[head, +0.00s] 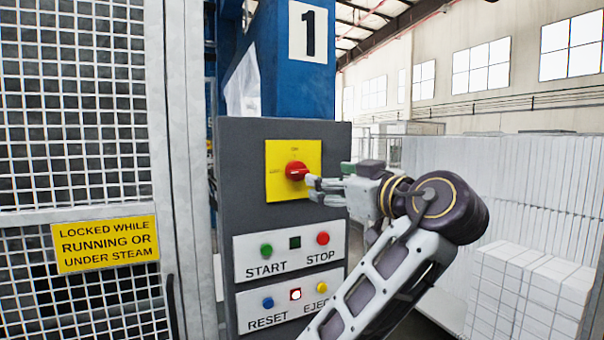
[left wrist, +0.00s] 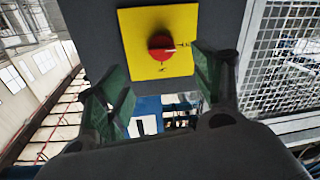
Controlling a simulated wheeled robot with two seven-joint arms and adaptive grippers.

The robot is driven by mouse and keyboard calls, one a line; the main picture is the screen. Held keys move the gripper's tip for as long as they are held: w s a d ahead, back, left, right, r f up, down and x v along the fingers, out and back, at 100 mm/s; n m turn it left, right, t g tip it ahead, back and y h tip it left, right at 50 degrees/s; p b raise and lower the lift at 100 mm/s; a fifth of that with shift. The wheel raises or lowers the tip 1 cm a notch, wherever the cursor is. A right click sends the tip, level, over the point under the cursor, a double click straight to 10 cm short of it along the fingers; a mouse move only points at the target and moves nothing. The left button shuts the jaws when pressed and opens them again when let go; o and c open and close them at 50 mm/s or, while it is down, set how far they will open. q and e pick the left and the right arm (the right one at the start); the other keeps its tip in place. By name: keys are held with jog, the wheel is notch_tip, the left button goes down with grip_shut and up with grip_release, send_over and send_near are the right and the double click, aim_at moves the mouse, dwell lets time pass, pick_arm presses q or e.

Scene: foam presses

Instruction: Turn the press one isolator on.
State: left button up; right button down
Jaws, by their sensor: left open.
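The press one isolator is a red rotary knob (head: 296,171) on a yellow plate (head: 280,188), on a dark grey control panel. In the left wrist view the red knob (left wrist: 160,47) appears upside down; its white mark points toward the side label, not the one marked ON. My left gripper (head: 314,187) is just right of the knob in the head view, its fingers pointing at it. In the left wrist view the gripper (left wrist: 160,78) is open and empty, with the knob ahead between its fingers. Contact cannot be told. My right gripper is out of view.
Below the isolator are START and STOP buttons (head: 294,250), then a RESET and EJECT plate (head: 250,321) with a lit lamp. A mesh guard (head: 75,110) with a yellow sign (head: 106,243) stands left. White foam blocks (head: 525,285) are stacked right.

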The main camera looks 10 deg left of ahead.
aim_at(301, 173)
pick_arm(q)
jog(key=p+x, duration=0.3)
jog(key=x, duration=0.7)
jog(key=shift+a+r, duration=0.1)
jog(key=shift+a, duration=0.05)
jog(key=shift+p+x, duration=0.5)
jog(key=shift+x, duration=0.65)
jog(key=shift+c, duration=0.2)
jog(key=c, duration=0.9)
